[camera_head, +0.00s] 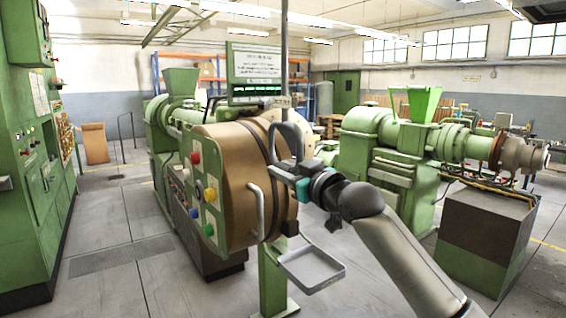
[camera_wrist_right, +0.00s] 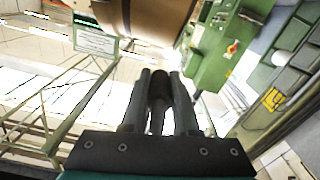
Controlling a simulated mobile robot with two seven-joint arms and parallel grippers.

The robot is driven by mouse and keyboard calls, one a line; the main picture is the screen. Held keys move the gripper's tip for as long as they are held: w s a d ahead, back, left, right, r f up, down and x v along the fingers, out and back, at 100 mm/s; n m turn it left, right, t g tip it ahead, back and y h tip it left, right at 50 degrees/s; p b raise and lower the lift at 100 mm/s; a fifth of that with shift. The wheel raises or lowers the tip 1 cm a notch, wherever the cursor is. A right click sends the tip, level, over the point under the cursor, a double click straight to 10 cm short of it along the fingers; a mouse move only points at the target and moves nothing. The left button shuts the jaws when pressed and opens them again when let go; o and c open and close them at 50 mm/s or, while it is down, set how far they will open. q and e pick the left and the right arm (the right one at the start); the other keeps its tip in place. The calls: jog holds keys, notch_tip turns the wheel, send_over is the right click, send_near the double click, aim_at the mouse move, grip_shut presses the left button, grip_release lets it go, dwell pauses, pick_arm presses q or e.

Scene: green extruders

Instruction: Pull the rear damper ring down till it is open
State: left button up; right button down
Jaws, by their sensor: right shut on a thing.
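The rear damper ring (camera_head: 291,128) is a grey loop at the lower end of a thin vertical rod (camera_head: 284,50), in front of the large tan drum in the head view. My right gripper (camera_head: 284,166) reaches in from the lower right and is shut on the ring's lower part. In the right wrist view, a dark bar, which looks like part of the ring (camera_wrist_right: 160,90), lies between the two fingers of the right gripper (camera_wrist_right: 162,78). The fingers hide part of it. My left gripper is not in view.
The tan drum (camera_head: 233,165) with coloured buttons stands just behind the ring. A screen (camera_head: 254,68) is beside the rod. A grey tray (camera_head: 312,268) sits below. Green extruders (camera_head: 385,130) stand at the right, a green cabinet (camera_head: 30,190) at the left.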

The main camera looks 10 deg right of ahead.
jog(key=shift+f, duration=0.45)
jog(key=c, duration=1.1)
grip_release()
jog(key=o, duration=0.4)
jog(key=shift+r, duration=0.2)
jog(key=b+v, duration=0.1)
jog(key=v, duration=1.4)
jog(key=shift+s+r+b, duration=0.1)
jog(key=shift+b, duration=0.3)
